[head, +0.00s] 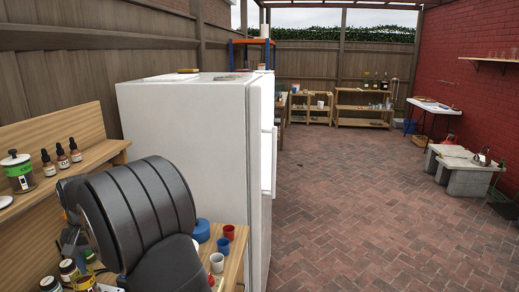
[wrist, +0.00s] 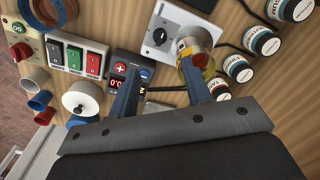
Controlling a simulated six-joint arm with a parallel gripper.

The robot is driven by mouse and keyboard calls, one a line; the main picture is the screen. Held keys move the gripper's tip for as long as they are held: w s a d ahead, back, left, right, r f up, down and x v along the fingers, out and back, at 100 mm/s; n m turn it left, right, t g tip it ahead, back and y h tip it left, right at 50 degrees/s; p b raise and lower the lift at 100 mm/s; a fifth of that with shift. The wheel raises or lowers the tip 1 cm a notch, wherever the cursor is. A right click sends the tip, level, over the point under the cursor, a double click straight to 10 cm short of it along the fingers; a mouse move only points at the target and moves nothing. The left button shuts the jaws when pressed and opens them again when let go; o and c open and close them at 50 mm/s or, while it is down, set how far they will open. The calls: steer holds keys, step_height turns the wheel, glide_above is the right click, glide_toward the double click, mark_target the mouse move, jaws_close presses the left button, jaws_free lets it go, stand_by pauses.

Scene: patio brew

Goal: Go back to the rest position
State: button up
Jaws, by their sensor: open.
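My gripper (wrist: 160,68) shows in the wrist view with its two blue-grey fingers apart and nothing clearly held between them. Its right fingertip overlaps a metal and amber cylinder (wrist: 197,42) in the picture; I cannot tell whether they touch. Beyond the fingers is a wooden surface (wrist: 110,18) crowded with small items. A small box with a red plus button and red digits (wrist: 119,76) sits by the left finger. In the head view my dark grey arm fills the lower left, and the gripper itself is hidden.
Grey box with black knob (wrist: 160,37), rocker switches (wrist: 74,57), white round piece (wrist: 82,101) and labelled jars (wrist: 262,40) crowd around. A white fridge (head: 185,130) stands right of my arm; a shelf with bottles (head: 62,155) is left. The brick floor (head: 370,200) is open.

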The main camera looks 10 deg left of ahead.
steer(key=f, duration=1.1)
steer(key=shift+s+a+f, duration=0.15)
steer(key=shift+a+f, duration=0.05)
steer(key=shift+a, duration=0.05)
steer(key=shift+r, duration=0.15)
step_height(320, 180, up, 17)
step_height(320, 180, down, 18)
steer(key=shift+r, duration=0.15)
steer(key=shift+r+n, duration=0.2)
steer(key=shift+n, duration=0.2)
steer(key=n, duration=1.3)
steer(key=shift+a+h, duration=0.1)
steer(key=shift+h, duration=0.2)
